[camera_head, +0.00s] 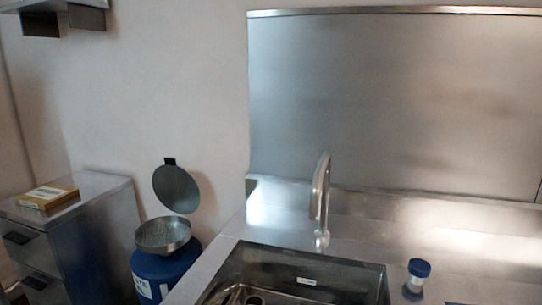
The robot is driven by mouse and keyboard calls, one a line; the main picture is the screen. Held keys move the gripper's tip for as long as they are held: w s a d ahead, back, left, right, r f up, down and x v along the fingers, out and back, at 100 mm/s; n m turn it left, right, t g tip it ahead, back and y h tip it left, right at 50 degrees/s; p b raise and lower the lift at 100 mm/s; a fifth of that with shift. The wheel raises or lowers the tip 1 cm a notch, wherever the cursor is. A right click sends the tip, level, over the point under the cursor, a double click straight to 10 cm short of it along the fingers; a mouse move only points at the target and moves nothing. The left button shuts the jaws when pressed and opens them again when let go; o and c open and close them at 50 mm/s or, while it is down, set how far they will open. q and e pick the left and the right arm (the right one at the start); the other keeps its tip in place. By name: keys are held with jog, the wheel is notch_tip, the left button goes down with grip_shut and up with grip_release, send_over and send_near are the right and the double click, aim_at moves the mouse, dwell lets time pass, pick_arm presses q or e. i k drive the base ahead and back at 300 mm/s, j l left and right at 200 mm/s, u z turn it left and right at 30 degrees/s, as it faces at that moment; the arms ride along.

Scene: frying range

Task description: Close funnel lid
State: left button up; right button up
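A metal funnel (163,235) sits on top of a blue drum (168,272) with white lettering, left of the sink counter. Its round grey lid (176,188) stands raised, tilted up behind the funnel bowl, with a small dark tab at its top edge. The funnel's mouth is uncovered. Neither my left nor my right gripper shows in the head view.
A steel counter (285,233) with a sink (300,275) and tap (320,195) lies right of the drum. A blue-capped jar (417,278) stands right of the sink. A grey drawer cabinet (98,225) with a yellowish box (47,196) stands at left.

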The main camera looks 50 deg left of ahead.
aim_at(174, 187)
jog(key=k+j+z, duration=0.25)
jog(key=j, duration=0.25)
jog(key=j+z, duration=0.3)
jog(key=j, duration=0.15)
jog(key=k+j+z, duration=0.5)
jog(key=j, duration=0.25)
